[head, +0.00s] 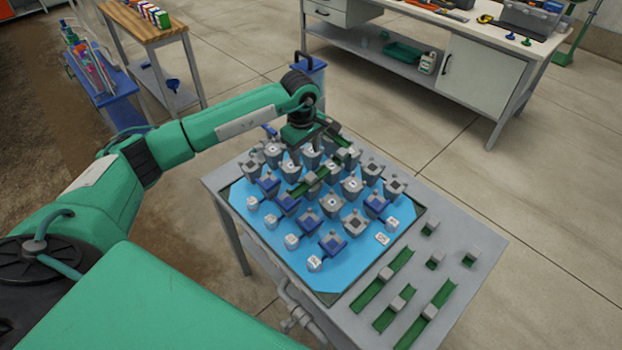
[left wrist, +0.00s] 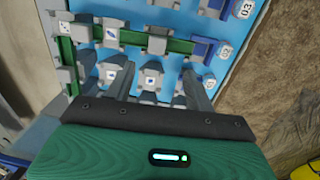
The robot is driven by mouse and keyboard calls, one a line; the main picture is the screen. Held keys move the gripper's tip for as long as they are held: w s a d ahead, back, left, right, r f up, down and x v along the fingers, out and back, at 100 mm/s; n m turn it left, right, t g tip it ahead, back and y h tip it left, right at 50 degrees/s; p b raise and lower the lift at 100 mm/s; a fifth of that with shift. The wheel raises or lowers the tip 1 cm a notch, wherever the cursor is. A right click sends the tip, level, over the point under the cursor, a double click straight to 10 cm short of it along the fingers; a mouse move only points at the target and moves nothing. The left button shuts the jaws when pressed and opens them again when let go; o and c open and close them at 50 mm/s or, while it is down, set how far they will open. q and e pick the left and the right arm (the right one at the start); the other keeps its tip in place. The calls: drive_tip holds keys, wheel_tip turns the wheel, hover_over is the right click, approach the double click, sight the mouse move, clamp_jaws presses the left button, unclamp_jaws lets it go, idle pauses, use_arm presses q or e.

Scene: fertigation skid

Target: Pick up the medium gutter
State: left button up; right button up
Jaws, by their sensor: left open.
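Green gutters with grey blocks lie on the grey table's right part: two longer ones (head: 370,291) (head: 440,296), a shorter one between them (head: 386,317), and small pieces (head: 434,263). I cannot tell for sure which is the medium one. Another green gutter (head: 308,184) lies across the blue board among grey and blue cups; it also shows in the left wrist view (left wrist: 182,46). A further green gutter (head: 334,132) is partly behind my left gripper (head: 306,156). That gripper is open and empty, pointing down over the board's far side. My right gripper is not seen.
The blue board (head: 268,236) is crowded with several grey and blue cups and white numbered tags (head: 314,263). A pipe (head: 300,318) runs at the table's front. A workbench (head: 480,70) stands at the back right, with open floor between.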

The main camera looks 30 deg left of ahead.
sight(310, 176)
use_arm(q)
wheel_tip(310, 176, down, 3)
drive_tip(key=shift+w+d+f+p, duration=0.1)
drive_tip(key=shift+w+f+p, duration=0.1)
drive_tip(key=shift+p, duration=0.1)
drive_tip(key=shift+d+f+p, duration=0.1)
drive_tip(key=shift+f+p, duration=0.3)
drive_tip(key=shift+f, duration=0.15)
drive_tip(key=f, duration=0.1)
drive_tip(key=f+p, duration=0.1)
drive_tip(key=f, duration=0.1)
drive_tip(key=shift+w+f, duration=0.25)
drive_tip(key=shift+w, duration=0.15)
drive_tip(key=shift+f, duration=0.4)
drive_tip(key=shift+c, duration=0.4)
drive_tip(key=c, duration=1)
